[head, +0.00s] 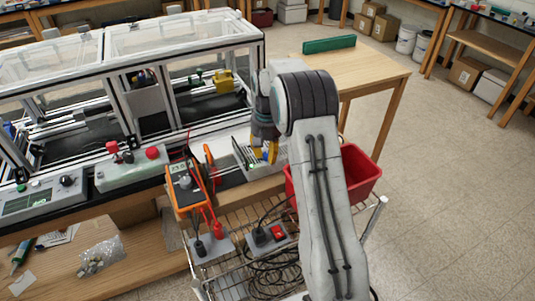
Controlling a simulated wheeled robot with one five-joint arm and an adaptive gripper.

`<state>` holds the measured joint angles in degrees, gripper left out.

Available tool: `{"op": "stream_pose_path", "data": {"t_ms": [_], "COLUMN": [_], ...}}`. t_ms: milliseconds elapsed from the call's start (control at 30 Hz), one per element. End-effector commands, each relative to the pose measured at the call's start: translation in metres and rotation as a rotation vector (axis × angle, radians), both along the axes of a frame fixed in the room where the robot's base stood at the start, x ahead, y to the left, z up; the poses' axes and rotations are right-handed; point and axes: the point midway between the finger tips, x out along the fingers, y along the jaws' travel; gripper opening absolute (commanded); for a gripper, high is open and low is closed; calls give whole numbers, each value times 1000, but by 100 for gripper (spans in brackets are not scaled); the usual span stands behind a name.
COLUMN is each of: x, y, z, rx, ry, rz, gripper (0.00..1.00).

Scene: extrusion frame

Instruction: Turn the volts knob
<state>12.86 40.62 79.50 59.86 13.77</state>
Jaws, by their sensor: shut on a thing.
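My gripper (265,153), with yellow fingertips, points down at a grey metal box (241,156) on the bench edge, left of my forearm. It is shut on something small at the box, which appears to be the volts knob. The knob itself is hidden by the fingers and the arm, so its angle cannot be read. An orange-framed meter (180,197) with a lit display and a round dial stands to the left of the box, apart from my gripper.
A framed machine with clear covers (150,50) fills the back left. Red plugs and leads (216,229) hang by the orange meter. A wire cart (235,285) with cables and a red bin (359,170) stand close to my arm. The floor at right is clear.

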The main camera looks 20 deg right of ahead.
Motion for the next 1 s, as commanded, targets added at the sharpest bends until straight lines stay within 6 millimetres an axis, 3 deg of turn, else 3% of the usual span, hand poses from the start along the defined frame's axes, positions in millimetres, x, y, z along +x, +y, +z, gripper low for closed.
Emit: {"op": "stream_pose_path", "data": {"t_ms": [500, 1000], "x": [0, 0], "y": [1, 1], "z": [-2, -2], "rx": [0, 1], "ry": [2, 3], "rz": [424, 581], "gripper": [0, 0]}}
